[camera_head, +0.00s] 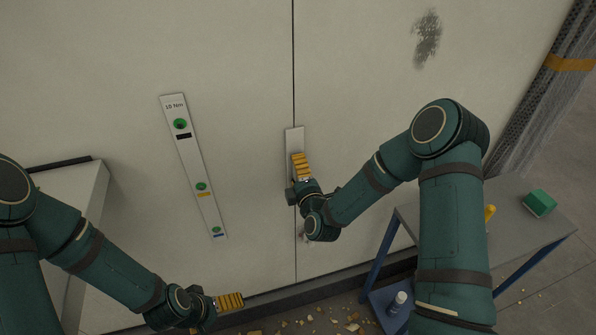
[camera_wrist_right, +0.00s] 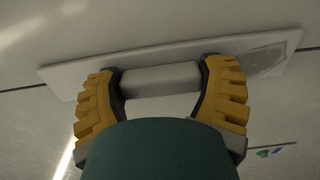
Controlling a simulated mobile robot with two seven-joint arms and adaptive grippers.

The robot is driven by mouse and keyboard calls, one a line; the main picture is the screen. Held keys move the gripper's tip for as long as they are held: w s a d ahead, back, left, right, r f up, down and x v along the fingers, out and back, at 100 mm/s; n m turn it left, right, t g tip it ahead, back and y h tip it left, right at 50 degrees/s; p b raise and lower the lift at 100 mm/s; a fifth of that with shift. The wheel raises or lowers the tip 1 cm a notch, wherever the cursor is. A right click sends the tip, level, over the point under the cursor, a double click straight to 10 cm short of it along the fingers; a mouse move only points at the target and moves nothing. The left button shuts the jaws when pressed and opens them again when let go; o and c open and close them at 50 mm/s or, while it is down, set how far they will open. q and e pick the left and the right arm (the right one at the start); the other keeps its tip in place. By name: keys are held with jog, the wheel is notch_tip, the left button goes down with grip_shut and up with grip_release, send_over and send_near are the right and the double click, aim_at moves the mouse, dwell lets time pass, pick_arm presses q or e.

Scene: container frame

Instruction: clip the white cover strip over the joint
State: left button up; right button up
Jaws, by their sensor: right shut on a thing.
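The white cover strip (camera_head: 294,139) stands upright along the dark joint line (camera_head: 293,60) between two pale wall panels. In the right wrist view the strip (camera_wrist_right: 145,60) crosses the picture, with the joint line (camera_wrist_right: 15,89) showing past its ends. My right gripper (camera_head: 301,166) is shut on the strip's raised middle grip (camera_wrist_right: 160,80), one yellow finger at each end. Whether the strip touches the wall all along cannot be told. Part of it is hidden behind my right gripper. My left gripper (camera_head: 231,301) is low, away from the strip; its finger gap cannot be made out.
A slanted label plate (camera_head: 190,160) marked "10 Nm" with green spots is on the left panel. A grey table (camera_head: 510,215) with a green block (camera_head: 539,203) stands right. A pale bench (camera_head: 75,185) is left. Small debris (camera_head: 335,320) lies on the floor.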

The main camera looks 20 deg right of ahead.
jog(key=shift+r, duration=0.1)
jog(key=o, duration=1.2)
jog(key=shift+w, duration=0.15)
